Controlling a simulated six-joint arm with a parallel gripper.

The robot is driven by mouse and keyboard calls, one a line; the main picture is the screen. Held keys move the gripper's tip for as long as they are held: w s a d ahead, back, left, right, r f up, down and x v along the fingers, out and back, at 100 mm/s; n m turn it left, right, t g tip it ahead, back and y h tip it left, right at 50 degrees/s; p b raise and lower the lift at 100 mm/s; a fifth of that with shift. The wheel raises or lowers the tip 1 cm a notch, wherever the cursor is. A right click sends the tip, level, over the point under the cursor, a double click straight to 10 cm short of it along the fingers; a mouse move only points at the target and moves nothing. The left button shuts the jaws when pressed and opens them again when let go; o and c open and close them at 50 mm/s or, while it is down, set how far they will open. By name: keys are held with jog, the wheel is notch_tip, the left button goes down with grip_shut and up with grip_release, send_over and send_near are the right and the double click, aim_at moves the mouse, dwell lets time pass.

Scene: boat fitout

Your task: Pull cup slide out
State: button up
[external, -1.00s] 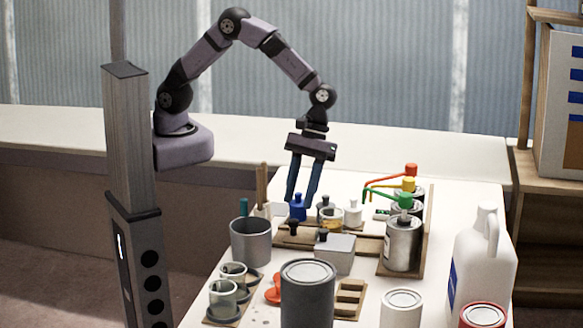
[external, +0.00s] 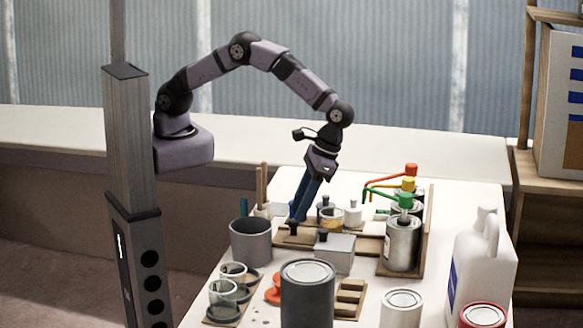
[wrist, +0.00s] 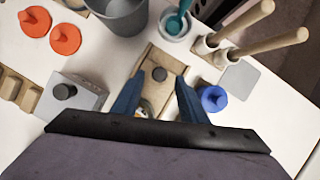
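A grey box with a black knob (external: 334,257) stands close in front. A grey bucket (external: 250,243) is at left. A blue-capped item (wrist: 213,98) sits beside my right finger. A can (external: 403,245) and coloured levers (external: 408,187) stand at right.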

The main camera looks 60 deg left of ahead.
aim_at(293, 220)
jog(key=shift+p+x, duration=0.4)
jog(key=shift+x, duration=2.1)
grip_shut()
